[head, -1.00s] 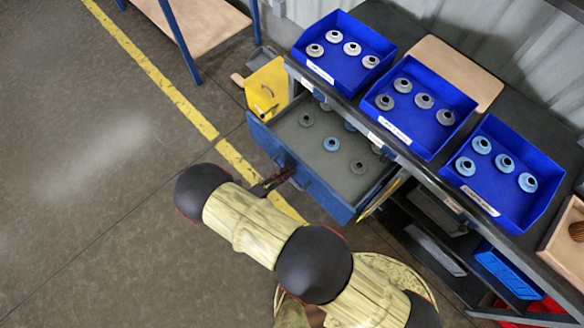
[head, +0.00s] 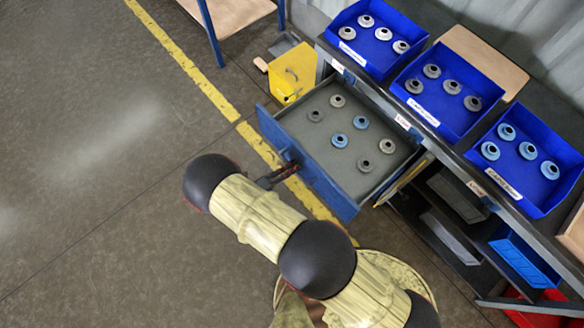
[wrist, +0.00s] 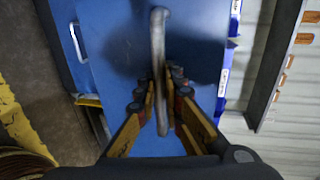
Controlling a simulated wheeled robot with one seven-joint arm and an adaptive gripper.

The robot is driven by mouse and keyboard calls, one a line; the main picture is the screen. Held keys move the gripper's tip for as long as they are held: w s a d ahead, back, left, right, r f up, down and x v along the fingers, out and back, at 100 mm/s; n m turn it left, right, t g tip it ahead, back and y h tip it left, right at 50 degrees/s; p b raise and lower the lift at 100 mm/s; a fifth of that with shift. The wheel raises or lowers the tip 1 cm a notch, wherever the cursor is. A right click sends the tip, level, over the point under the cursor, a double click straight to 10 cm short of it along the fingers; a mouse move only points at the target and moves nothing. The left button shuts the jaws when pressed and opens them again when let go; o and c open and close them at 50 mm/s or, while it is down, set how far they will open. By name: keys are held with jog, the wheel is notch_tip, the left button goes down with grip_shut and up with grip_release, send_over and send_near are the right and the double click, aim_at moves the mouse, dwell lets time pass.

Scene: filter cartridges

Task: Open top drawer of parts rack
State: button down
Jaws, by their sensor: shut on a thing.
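The top drawer (head: 333,135) of the parts rack (head: 441,143) is pulled well out in the head view. Several grey and blue ring-shaped parts lie on its dark floor. My gripper (head: 283,172) is at the drawer's blue front. In the wrist view my gripper (wrist: 168,92) has its fingers on both sides of the grey bar handle (wrist: 159,55), shut on it. The blue drawer front (wrist: 195,35) fills the middle of that view. In the head view the handle is mostly hidden by my gripper.
Three blue bins (head: 448,88) with ring parts stand on the rack top. A yellow box (head: 293,73) is beside the drawer's far end. Lower shelves hold a blue tray (head: 524,257) and a red bin (head: 538,306). The floor (head: 100,190) at left is clear.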

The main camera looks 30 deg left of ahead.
jog(key=c, duration=2)
grip_release()
